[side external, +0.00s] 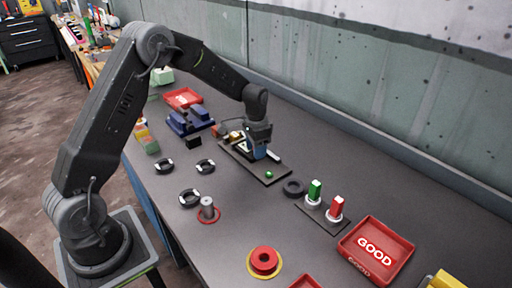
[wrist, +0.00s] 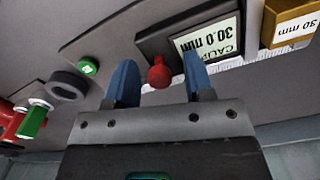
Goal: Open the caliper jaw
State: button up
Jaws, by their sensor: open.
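The caliper display (wrist: 210,47) shows in the wrist view and reads "CALIPER 30.0 mm". The caliper's dark base plate (side external: 262,174) lies on the bench in the side view. A red knob (wrist: 159,76) stands between the two blue fingers of my gripper (wrist: 158,60) in the wrist view. The fingers are open, with a gap on both sides of the knob. My gripper (side external: 260,153) is low over the plate in the side view and hides part of the caliper. A green button (wrist: 88,67) is left of the fingers; it also shows on the plate (side external: 268,174).
A gold block (wrist: 290,20) marked "30 mm" sits by the display. A dark ring (side external: 293,188) and green and red switches (side external: 315,191) stand right of the plate. Several rings (side external: 205,167) lie left. A red "GOOD" tray (side external: 398,233) and red button (side external: 264,260) are nearer.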

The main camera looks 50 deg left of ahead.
jog(key=shift+c, duration=0.5)
grip_shut()
jog(key=shift+d, duration=0.1)
jog(key=shift+d, duration=1.7)
jog(key=shift+o, duration=0.5)
grip_release()
jog(key=shift+r, duration=0.1)
